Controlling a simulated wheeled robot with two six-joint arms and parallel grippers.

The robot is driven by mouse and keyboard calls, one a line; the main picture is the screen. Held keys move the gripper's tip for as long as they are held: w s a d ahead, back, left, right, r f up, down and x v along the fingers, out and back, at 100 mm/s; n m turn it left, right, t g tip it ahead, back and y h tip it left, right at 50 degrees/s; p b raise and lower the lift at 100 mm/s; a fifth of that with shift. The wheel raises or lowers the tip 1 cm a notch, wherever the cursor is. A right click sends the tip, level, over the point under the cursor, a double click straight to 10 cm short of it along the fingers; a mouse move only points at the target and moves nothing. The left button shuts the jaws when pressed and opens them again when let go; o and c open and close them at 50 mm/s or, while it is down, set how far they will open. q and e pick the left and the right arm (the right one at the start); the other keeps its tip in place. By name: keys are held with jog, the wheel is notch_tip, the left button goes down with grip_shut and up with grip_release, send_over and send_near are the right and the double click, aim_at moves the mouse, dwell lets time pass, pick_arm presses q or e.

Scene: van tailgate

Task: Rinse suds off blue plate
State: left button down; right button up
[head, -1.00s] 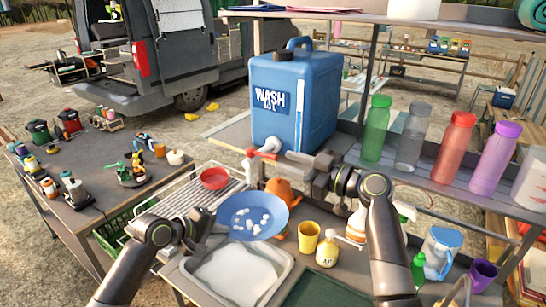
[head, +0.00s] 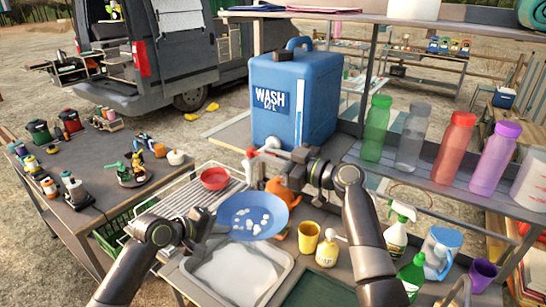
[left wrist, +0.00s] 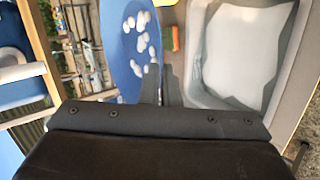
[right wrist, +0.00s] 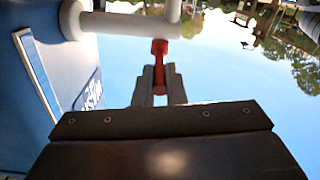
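The blue plate (head: 252,216) carries white suds and is tilted above the back edge of the basin (head: 238,275). My left gripper (head: 207,226) is shut on its rim; the left wrist view shows the plate (left wrist: 122,45) at the fingertips (left wrist: 161,85). The blue WASH water container (head: 290,100) stands behind, with a pale tap with red parts (head: 250,153) at its lower front. My right gripper (head: 283,166) is at this tap. In the right wrist view its fingers (right wrist: 160,85) close around the red tap lever (right wrist: 160,55). In the head view the gripper hides most of the lever.
A red bowl (head: 214,179) sits on the drying rack (head: 185,205). An orange item (head: 280,190) stands behind the plate. A yellow cup (head: 309,237), soap bottle (head: 327,250) and spray bottle (head: 397,232) stand right of the basin. Bottles (head: 377,128) line the right shelf.

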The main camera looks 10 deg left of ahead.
jog(key=shift+s, duration=0.15)
grip_shut()
jog(key=shift+s+a+m+t+h, duration=0.15)
jog(key=shift+m+t+h, duration=0.15)
jog(key=shift+m+t, duration=0.4)
jog(key=o, duration=0.7)
grip_release()
jog(key=shift+c, duration=0.2)
jog(key=v, duration=1.2)
jog(key=shift+f, duration=0.1)
jog(key=shift+c, duration=0.2)
